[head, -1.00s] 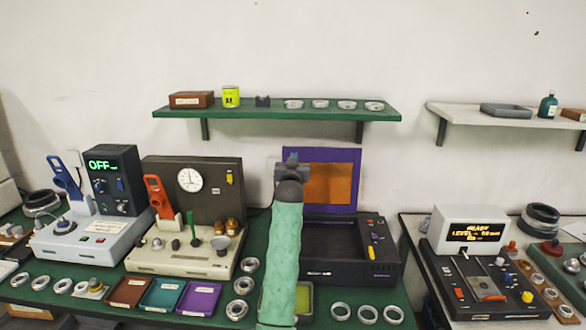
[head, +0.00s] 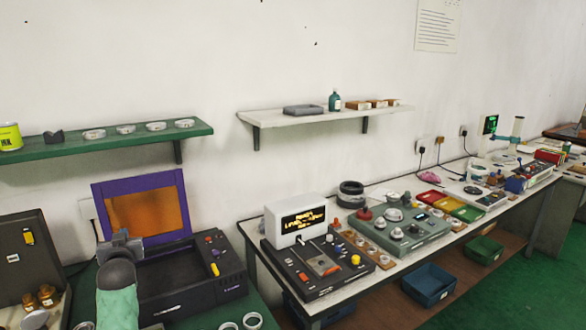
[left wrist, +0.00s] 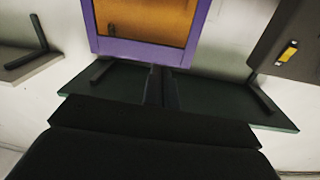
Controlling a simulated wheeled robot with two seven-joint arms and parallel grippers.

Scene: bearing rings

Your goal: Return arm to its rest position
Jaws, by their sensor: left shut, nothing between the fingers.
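My left arm, in a pale green sleeve (head: 118,308), comes up from the bottom left of the head view. My left gripper (head: 120,238) is at its top, shut and empty. It overlaps the lower left of an orange panel in a purple frame (head: 180,184), which stands at the back of a black machine (head: 190,283). In the left wrist view the dark gripper fingers (left wrist: 162,88) are close together with nothing seen between them, below the purple frame (left wrist: 130,48). My right gripper is not in view.
A green shelf (head: 100,140) with rings is on the wall at left, a white shelf (head: 300,118) right of it. A long bench holds a lit-display device (head: 298,220) and several other devices. Blue bins (head: 430,284) sit below. Green floor (head: 530,280) is clear at right.

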